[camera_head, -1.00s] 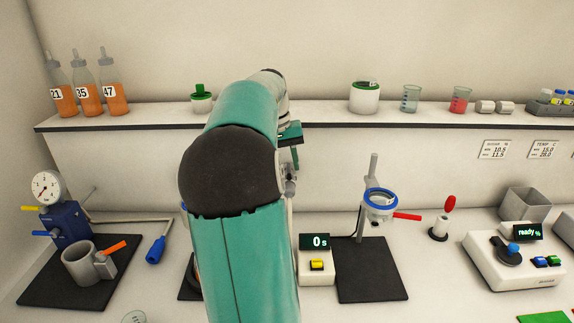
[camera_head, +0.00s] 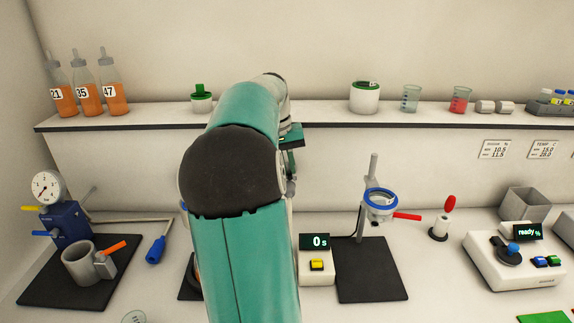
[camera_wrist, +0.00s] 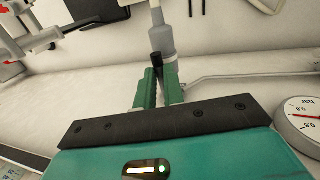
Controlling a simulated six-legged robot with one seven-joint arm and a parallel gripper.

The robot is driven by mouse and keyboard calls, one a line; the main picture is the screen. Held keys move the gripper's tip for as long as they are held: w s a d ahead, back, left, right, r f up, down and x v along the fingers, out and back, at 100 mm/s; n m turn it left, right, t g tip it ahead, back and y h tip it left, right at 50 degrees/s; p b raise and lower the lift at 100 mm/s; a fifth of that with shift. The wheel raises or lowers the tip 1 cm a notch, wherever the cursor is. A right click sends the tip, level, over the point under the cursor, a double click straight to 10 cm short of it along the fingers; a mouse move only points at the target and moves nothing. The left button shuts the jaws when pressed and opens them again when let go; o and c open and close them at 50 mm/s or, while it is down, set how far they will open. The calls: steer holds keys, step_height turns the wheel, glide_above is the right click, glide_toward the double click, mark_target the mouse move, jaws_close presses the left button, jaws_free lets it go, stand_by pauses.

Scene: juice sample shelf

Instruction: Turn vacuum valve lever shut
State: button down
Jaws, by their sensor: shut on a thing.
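In the wrist view, my gripper (camera_wrist: 159,92) has its two green fingers closed around a slim black piece (camera_wrist: 156,64), which looks like the valve lever's handle. The black piece leans against a grey, bottle-shaped fitting (camera_wrist: 160,35) just beyond the fingertips. The lower part of the black piece is hidden between the fingers. A round white gauge (camera_wrist: 302,122) marked "bar", with a red needle, is cut off at the right edge. In the head view my arm covers the gripper and the valve, so the lever's angle is not clear.
A timer (camera_head: 316,262) and a ring stand (camera_head: 372,271) are right of my arm. A shelf (camera_head: 330,120) runs behind. A metal rod (camera_wrist: 235,74) lies near the fingers.

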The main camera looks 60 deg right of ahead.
mark_target(289, 174)
steer(key=n, duration=0.2)
steer(key=s+n, duration=0.1)
steer(key=shift+s+d+n+t+h, duration=0.15)
steer(key=shift+d+n+t+h, duration=0.15)
steer(key=shift+d+n, duration=0.1)
steer(key=shift+s+d+n, duration=0.2)
steer(key=shift+d+n, duration=0.05)
steer(key=shift+n, duration=0.55)
steer(key=shift+s+d+n, duration=0.2)
steer(key=shift+n, duration=0.6)
steer(key=c, duration=1.5)
jaws_free()
step_height(289, 174, up, 14)
steer(key=w+a, duration=0.1)
steer(key=a, duration=0.1)
steer(key=shift+a+f, duration=0.2)
steer(key=shift+w, duration=0.1)
